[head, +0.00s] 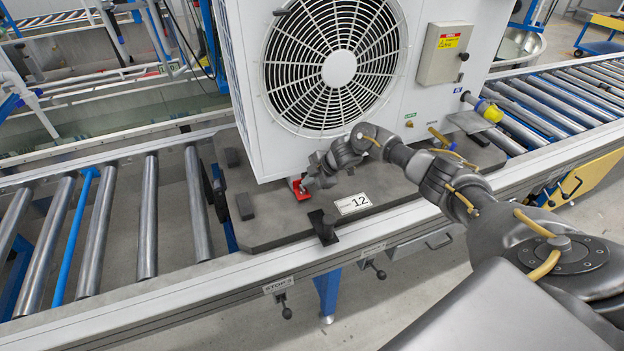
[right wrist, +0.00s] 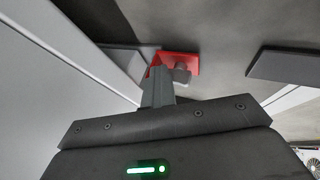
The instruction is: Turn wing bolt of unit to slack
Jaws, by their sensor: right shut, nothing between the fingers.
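The unit (head: 240,90) is a white box with a large round fan grille, standing on a dark grey pallet (head: 270,225) marked 12. A small red bracket (head: 299,189) sits at the foot of its near corner. In the right wrist view the red bracket (right wrist: 178,58) holds a grey wing bolt (right wrist: 182,75). My right gripper (head: 309,181) is at the bracket, with its fingers (right wrist: 157,82) shut and empty. The fingertips appear close beside the wing bolt; I cannot tell whether they touch it. The bolt's turn position is unclear. My left gripper is not in view.
The pallet rests on a roller conveyor (head: 145,215) with a pale front rail (head: 190,300). A black stop (head: 323,228) stands at the pallet's front edge. Dark blocks (head: 245,206) lie on the pallet's left side. A yellow-ended part (head: 488,110) lies at right.

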